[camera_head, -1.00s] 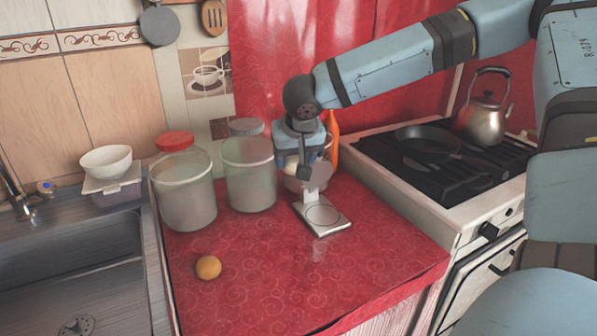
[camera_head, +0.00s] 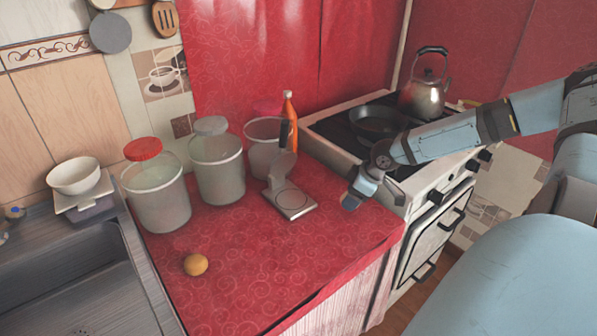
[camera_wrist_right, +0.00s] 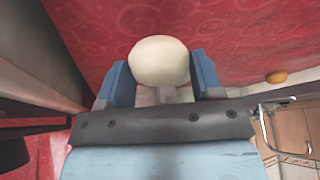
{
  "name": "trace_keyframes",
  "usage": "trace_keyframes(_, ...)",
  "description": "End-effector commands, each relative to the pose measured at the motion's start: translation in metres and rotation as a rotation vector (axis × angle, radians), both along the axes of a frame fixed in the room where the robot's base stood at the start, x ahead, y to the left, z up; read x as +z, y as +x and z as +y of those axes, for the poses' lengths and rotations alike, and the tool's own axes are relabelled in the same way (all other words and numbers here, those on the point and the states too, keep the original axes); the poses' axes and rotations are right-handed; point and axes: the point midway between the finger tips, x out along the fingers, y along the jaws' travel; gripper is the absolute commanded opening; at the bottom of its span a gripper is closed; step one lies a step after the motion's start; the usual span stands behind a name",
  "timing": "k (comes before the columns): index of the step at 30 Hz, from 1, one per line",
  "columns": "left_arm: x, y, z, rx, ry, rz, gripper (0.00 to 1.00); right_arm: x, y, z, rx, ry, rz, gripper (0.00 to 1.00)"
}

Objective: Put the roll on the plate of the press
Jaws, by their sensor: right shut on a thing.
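The plate is bare. My right gripper (camera_head: 351,200) is right of the press, near the counter's right edge and apart from it. In the right wrist view this gripper (camera_wrist_right: 160,80) is shut on a pale, round roll (camera_wrist_right: 159,61). The roll is hidden in the head view. My left gripper is not in view.
A small orange-brown ball (camera_head: 195,264) lies at the counter's front left. The stove (camera_head: 345,130) with pan and kettle is right. The counter's front middle is clear.

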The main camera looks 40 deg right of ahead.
Motion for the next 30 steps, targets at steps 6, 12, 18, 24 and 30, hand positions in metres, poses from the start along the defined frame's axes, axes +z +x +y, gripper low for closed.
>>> trace_keyframes(6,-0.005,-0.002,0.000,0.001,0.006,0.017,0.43,-0.015,-0.001,0.006,0.068,0.001,-0.003,0.34)
trace_keyframes(12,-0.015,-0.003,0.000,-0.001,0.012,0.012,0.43,-0.017,0.034,0.026,0.072,0.007,-0.009,0.34)
trace_keyframes(18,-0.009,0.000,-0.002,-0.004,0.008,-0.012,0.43,-0.015,0.076,0.047,0.072,0.005,-0.009,0.34)
trace_keyframes(24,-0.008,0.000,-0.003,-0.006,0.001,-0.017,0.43,-0.014,0.107,0.063,0.071,0.001,-0.004,0.34)
trace_keyframes(30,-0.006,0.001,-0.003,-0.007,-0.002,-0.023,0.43,-0.014,0.120,0.069,0.071,0.000,-0.002,0.34)
